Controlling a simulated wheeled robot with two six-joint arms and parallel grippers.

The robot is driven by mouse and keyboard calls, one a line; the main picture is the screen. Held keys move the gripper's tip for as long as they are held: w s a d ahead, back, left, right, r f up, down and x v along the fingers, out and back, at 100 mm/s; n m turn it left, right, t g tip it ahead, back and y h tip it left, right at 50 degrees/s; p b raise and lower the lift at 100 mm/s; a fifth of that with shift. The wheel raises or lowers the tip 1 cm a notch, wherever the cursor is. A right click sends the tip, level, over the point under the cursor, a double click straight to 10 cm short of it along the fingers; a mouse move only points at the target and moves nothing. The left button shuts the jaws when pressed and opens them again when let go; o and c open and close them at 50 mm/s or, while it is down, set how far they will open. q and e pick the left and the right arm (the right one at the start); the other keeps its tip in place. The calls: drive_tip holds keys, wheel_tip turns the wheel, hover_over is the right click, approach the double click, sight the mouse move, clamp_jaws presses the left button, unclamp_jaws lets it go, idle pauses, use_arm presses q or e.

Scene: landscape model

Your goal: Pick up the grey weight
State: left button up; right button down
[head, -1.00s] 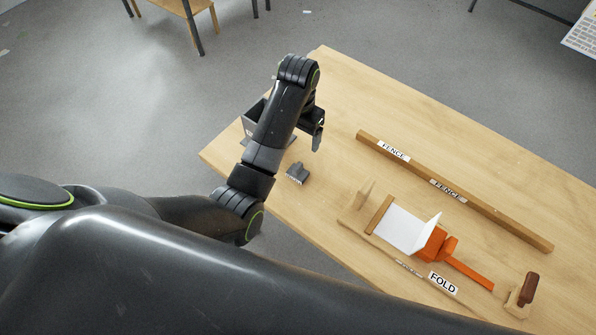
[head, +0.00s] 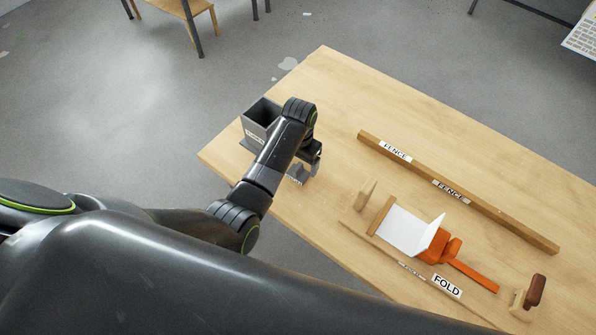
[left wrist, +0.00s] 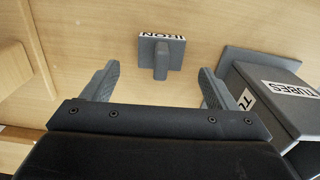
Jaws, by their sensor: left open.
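The grey weight (left wrist: 162,54) has a flat block with an upright grip and a white label reading IRON. It stands on the wooden table. In the head view the weight (head: 296,174) is partly hidden by my left gripper (head: 313,168). In the left wrist view my left gripper (left wrist: 158,76) is open, with its two fingers apart and nothing between them. The weight lies just beyond the fingertips, roughly centred between them and apart from both. My right gripper is not in view.
A grey box labelled TUBES (left wrist: 285,95) stands close to the right finger; it also shows in the head view (head: 262,118). A wooden FENCE bar (head: 455,190), white sheet (head: 403,230), orange tool (head: 440,246) and FOLD strip (head: 446,286) lie farther right.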

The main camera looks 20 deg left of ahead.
sight(298, 166)
use_arm(q)
drive_tip(key=shift+s+a+f+p, duration=0.1)
drive_tip(key=shift+f+p, duration=0.1)
drive_tip(key=shift+f, duration=1)
drive_tip(key=shift+s+f+p, duration=0.1)
drive_tip(key=shift+f+p, duration=0.05)
drive_tip(key=shift+f, duration=1)
drive_tip(key=c, duration=1.4)
drive_tip(key=shift+o, duration=0.2)
drive_tip(key=shift+w+r, duration=0.1)
